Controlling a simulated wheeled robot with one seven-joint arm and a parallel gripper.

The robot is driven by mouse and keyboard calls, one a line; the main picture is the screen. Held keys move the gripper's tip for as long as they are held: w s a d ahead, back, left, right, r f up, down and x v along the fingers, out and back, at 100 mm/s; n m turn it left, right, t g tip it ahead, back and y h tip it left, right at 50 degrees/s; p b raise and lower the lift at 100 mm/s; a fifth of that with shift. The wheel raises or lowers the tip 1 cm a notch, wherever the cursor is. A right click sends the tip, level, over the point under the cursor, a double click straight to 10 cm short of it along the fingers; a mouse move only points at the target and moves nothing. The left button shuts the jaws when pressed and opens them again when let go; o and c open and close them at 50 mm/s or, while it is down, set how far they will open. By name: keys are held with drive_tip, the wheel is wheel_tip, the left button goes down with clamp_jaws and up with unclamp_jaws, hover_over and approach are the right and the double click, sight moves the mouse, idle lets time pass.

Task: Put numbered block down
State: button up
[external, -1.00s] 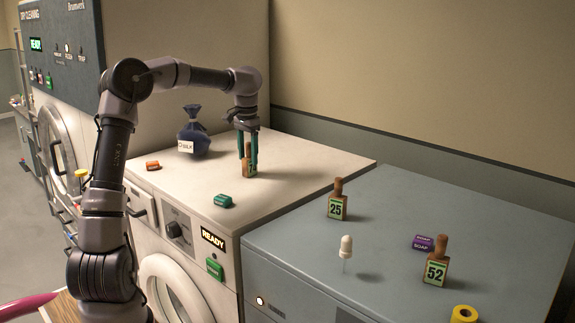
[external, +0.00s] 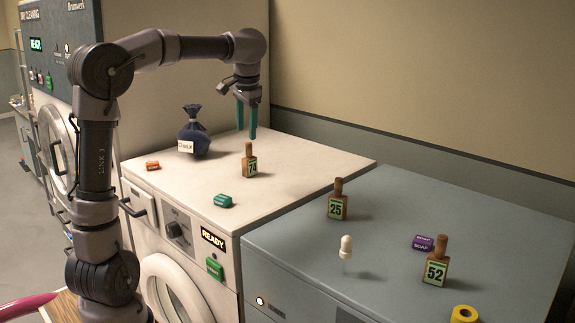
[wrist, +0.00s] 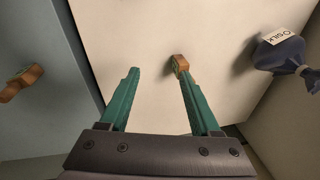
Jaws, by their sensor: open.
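A brown wooden block with a green label reading 74 (external: 250,166) stands upright on the white machine top (external: 300,168). It also shows in the wrist view (wrist: 180,64), seen from above, near the tip of the right finger. My gripper (external: 246,136) is open and empty, above and apart from the block. Its two teal fingers also show in the wrist view (wrist: 158,68). Similar blocks numbered 25 (external: 338,206) and 52 (external: 436,269) stand upright on the blue-grey machine top (external: 400,200).
A dark blue tied bag with a white tag (external: 194,136) sits left of the gripper on the white top. A teal block (external: 223,201) and an orange block (external: 153,166) lie near its front edge. A white-topped peg (external: 346,247), purple soap (external: 423,242) and yellow roll (external: 464,314) are on the blue-grey top.

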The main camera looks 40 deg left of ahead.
drive_tip(key=s+d+f+m+t, duration=0.1)
drive_tip(key=s+f+t, duration=0.2)
drive_tip(key=s, duration=0.9)
drive_tip(key=s+d+f+m+t, duration=0.2)
drive_tip(key=s+f+t, duration=0.1)
drive_tip(key=s, duration=0.9)
drive_tip(key=shift+s+f, duration=0.15)
drive_tip(key=shift+f, duration=0.65)
